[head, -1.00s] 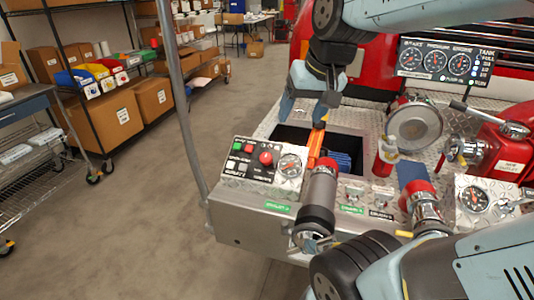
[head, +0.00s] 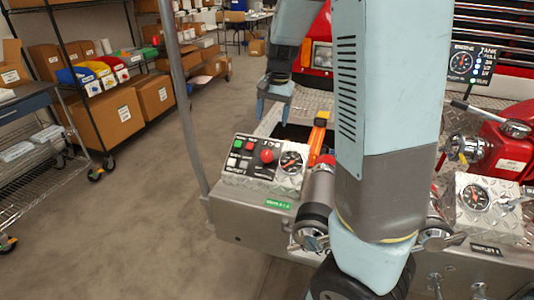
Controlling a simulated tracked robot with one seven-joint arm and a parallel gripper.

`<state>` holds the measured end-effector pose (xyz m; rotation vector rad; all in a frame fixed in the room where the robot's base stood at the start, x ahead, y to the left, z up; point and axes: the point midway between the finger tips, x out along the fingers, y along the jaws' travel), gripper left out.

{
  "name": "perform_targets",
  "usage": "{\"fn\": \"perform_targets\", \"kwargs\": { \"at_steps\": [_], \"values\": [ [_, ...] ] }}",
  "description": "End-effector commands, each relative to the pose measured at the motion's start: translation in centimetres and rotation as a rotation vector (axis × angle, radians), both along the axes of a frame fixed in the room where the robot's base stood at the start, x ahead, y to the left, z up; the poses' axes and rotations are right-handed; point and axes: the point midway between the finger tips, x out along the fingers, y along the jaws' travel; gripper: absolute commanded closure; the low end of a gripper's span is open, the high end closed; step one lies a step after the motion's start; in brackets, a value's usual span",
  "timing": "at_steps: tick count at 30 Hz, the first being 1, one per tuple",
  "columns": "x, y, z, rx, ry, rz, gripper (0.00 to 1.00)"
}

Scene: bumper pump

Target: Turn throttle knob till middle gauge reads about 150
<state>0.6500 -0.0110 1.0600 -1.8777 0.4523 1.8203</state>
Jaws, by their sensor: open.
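A red knob (head: 267,156) sits on the black control panel (head: 238,165) at the left end of the metal deck. It looks like the throttle knob, but its label is too small to read. My gripper (head: 274,112) hangs behind and above the panel, apart from the knob, fingers pointing down, open and empty. The gauge board (head: 477,64) at upper right shows only its engine gauge and the tank lights. My arm hides the middle gauge, so its reading cannot be seen.
A small dial (head: 291,161) stands beside the knob. An orange handle (head: 318,132) rises just right of it. A vertical pole (head: 183,100) stands left of the deck. My arm covers the deck's middle. Red tank (head: 505,150) is at right.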

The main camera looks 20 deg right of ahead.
Motion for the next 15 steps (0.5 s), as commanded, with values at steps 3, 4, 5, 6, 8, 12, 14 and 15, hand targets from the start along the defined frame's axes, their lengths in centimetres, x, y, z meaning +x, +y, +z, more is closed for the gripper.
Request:
{"fn": "perform_targets", "kwargs": {
  "at_steps": [3, 4, 5, 6, 8, 12, 14, 15],
  "values": [
    [1.4, 0.2, -1.2, -0.027, 0.02, -0.032, 0.29],
    [1.7, 0.2, -1.4, -0.032, 0.023, -0.038, 0.29],
    [1.9, 0.2, -1.5, -0.036, 0.024, -0.043, 0.29],
    [2.1, 0.2, -1.7, -0.04, 0.027, -0.05, 0.29],
    [2.3, 0.2, -1.9, -0.044, 0.029, -0.055, 0.29],
    [2.4, 0.3, -2.6, -0.046, 0.031, -0.059, 0.29],
    [2.4, 0.3, -3.2, -0.045, 0.033, -0.059, 0.29],
    [2.4, 0.3, -3.8, -0.047, 0.033, -0.059, 0.29]
  ]
}}
